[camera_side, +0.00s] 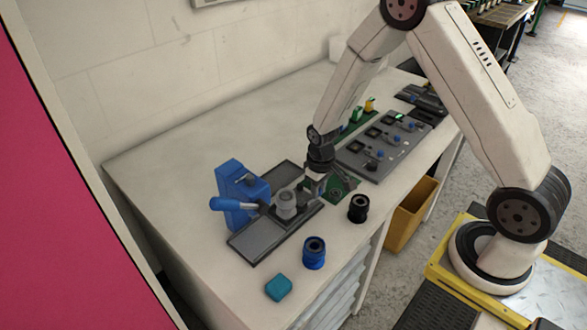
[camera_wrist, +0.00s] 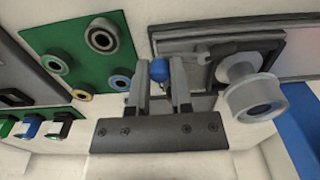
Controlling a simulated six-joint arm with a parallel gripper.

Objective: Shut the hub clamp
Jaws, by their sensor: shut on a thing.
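The hub clamp stands on a dark grey plate (camera_side: 262,238) on the bench; the plate's edge also shows in the wrist view (camera_wrist: 215,35). A grey round hub (camera_side: 286,204) sits on it, and it shows as a pale cylinder in the wrist view (camera_wrist: 255,97). My gripper (camera_side: 313,188) is at the plate's right side, beside the hub. What the knob is joined to is mostly hidden by the fingers.
A blue press-like body (camera_side: 232,180) with a blue handle (camera_side: 232,204) stands left of the hub. A black cup (camera_side: 358,208), a blue cup (camera_side: 314,253) and a teal block (camera_side: 278,288) stand in front. A switch panel (camera_side: 385,150) lies behind right. The bench's left end is clear.

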